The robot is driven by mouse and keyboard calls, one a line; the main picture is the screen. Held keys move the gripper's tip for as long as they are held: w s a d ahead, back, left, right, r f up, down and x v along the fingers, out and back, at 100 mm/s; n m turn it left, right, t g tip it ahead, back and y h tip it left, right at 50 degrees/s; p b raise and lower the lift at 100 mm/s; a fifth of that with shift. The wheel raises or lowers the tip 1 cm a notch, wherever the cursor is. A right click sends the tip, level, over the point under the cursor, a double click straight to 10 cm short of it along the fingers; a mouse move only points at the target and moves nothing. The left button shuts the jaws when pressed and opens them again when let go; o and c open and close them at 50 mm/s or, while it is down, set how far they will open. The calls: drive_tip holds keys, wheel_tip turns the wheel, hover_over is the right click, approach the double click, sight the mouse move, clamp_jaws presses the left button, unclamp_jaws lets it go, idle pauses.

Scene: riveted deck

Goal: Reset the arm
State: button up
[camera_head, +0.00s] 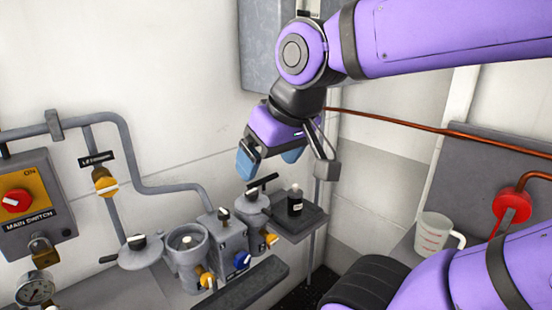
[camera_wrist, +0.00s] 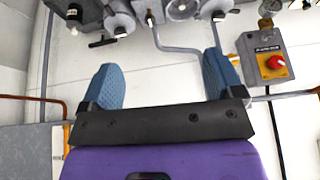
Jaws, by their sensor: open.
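My purple arm reaches in from the upper right in the head view. My gripper (camera_head: 270,161) hangs above the small shelf and the right-hand canister. Its two blue fingers are apart with nothing between them. In the wrist view my gripper (camera_wrist: 162,84) also shows its fingers spread wide, with only white wall between them. No object is held.
A black bottle (camera_head: 295,200) stands on a dark shelf (camera_head: 305,224) just below my gripper. Grey canisters (camera_head: 188,258) with valves stand to the left. A main switch box (camera_head: 28,208), a measuring jug (camera_head: 435,233) and a red valve (camera_head: 511,207) are farther out.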

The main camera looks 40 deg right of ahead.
drive_tip(key=shift+s+r, duration=0.1)
drive_tip(key=shift+s, duration=0.7)
idle(0.8)
